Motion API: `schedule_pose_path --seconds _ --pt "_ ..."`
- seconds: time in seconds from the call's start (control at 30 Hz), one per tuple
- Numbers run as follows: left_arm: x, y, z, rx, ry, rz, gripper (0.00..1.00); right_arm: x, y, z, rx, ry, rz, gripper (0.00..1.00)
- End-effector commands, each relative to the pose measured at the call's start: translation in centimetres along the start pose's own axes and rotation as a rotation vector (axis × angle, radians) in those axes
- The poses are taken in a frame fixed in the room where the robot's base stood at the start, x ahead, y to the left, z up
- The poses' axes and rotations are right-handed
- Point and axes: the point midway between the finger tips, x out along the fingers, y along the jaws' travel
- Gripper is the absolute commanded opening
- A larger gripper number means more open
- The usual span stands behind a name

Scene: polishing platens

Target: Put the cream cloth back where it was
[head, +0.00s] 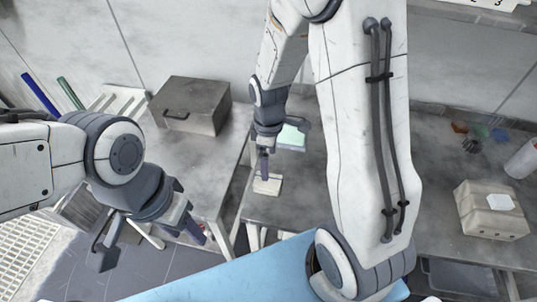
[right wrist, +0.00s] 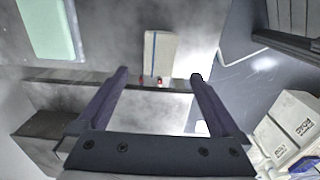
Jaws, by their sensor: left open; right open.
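A folded cream cloth (head: 268,186) lies flat near the left front edge of the right-hand metal table. In the right wrist view the cream cloth (right wrist: 160,52) shows a thin blue stripe, with small red marks by its near end. My right gripper (head: 265,168) is just above the cloth in the head view. In the right wrist view the right gripper (right wrist: 159,76) is open, with nothing between its fingers and the cloth beyond the fingertips. My left gripper (head: 150,238) is open and empty, low at the left, away from the cloth.
A pale green pad (head: 292,136) lies behind the cloth, also in the right wrist view (right wrist: 48,30). A grey lidded box (head: 192,104) stands on the left table. A cream case (head: 490,212) and a white cylinder (head: 523,158) stand at right. A gap separates the tables.

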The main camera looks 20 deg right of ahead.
Motion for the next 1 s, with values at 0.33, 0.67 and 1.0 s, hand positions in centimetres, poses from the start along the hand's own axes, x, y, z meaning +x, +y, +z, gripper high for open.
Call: schedule_pose_path --seconds 0.33,0.67,1.0 --pt "-0.1 0.0 0.0 0.0 0.0 0.0 0.5 -5.7 -5.8 -2.7 0.071 0.027 0.006 1.0" --pt "-0.1 0.0 0.0 0.0 0.0 0.0 0.5 -12.2 -20.1 -1.4 0.29 0.066 -0.048 1.0" --pt "-0.1 0.0 0.0 0.0 0.0 0.0 0.5 -12.7 -22.1 -0.4 0.341 0.063 -0.063 1.0"
